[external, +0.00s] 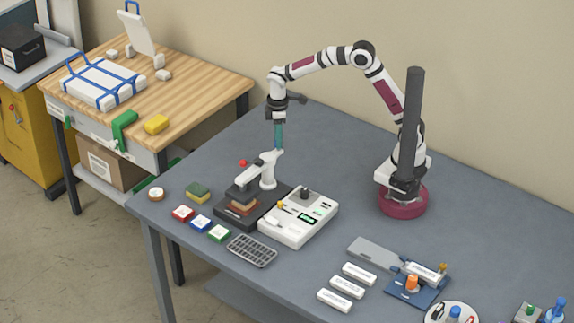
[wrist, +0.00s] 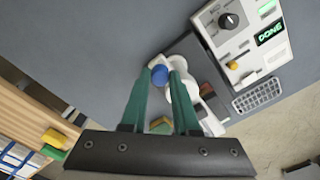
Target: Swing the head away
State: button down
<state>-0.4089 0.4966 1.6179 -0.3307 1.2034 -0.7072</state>
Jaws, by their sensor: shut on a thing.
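The swing head (external: 256,171) is a white arm on a white post, on a dark base (external: 226,212). Its front end is above a brown and tan stack (external: 243,205) on the base. My gripper (external: 279,149) has teal fingers pointing down at the back end of the head. In the wrist view, my gripper (wrist: 164,68) has its fingertips closed on a blue knob (wrist: 159,75) by the white head (wrist: 183,78). The knob is hidden in the external view.
A white control box (external: 299,218) beside the head has a dark dial and a green display reading DONE (wrist: 270,33). Red, blue and green pads, a sponge (external: 198,190) and a grey grid (external: 251,250) lie around the base.

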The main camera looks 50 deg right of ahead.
jog(key=shift+s+m, duration=0.1)
jog(key=shift+m, duration=0.2)
dwell(0.6)
jog(key=s+a+m, duration=0.4)
jog(key=s+m, duration=0.1)
jog(key=m, duration=0.9)
dwell(0.4)
jog(key=shift+s+a+m, duration=0.1)
jog(key=shift+a+m, duration=0.05)
jog(key=shift+m, duration=0.15)
jog(key=c, duration=0.7)
grip_release()
jog(key=shift+o, duration=0.2)
